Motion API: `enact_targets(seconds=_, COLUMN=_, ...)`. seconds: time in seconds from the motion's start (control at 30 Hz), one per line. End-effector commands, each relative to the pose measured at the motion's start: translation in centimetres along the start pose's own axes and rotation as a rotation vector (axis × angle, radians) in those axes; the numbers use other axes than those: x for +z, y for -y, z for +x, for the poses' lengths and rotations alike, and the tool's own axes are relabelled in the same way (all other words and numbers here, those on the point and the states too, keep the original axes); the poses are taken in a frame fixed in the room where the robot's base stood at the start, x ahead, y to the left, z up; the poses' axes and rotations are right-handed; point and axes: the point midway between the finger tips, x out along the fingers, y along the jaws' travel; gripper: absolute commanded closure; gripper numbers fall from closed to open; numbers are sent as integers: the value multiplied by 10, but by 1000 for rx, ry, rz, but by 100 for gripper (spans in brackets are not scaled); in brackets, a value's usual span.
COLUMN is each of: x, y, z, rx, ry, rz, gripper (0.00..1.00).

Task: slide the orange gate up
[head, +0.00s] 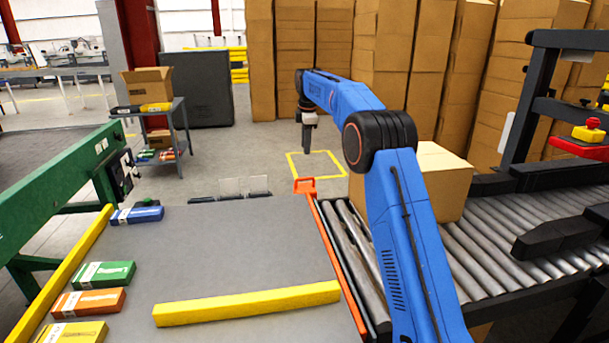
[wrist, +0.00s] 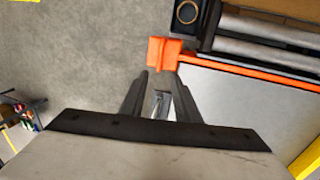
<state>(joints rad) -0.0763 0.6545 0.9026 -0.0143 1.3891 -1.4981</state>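The orange gate (head: 338,262) is a long thin bar along the right edge of the grey table, beside the rollers. An orange handle block (head: 305,185) stands at its far end. In the wrist view the gate bar (wrist: 250,72) runs right from the handle block (wrist: 164,50). My gripper (head: 307,148) points down above and beyond the handle in the head view. In the wrist view my gripper (wrist: 160,80) has its fingers apart, with orange showing between and past the tips. It holds nothing, and I see no clear contact with the handle.
Grey table (head: 230,240) carries a yellow bar (head: 247,303) and several small coloured boxes at its left. A roller conveyor (head: 500,245) with a cardboard box (head: 446,182) lies right of the gate. A low clear guard (head: 243,187) stands at the table's far edge.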

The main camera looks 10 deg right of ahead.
Motion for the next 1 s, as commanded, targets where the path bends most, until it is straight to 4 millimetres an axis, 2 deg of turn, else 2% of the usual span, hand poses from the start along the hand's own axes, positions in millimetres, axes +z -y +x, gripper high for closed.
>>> enact_targets(seconds=0.1, x=0, y=1, z=23, rx=-3, ry=0, rz=0, gripper=71)
enact_targets(seconds=0.6, x=0, y=0, z=110, rx=-2, ry=0, rz=1, gripper=71)
enact_targets(seconds=0.8, x=0, y=1, z=136, rx=-2, ry=0, rz=1, gripper=71)
enact_targets(seconds=1.0, x=0, y=0, z=146, rx=1, ry=0, rz=1, gripper=71)
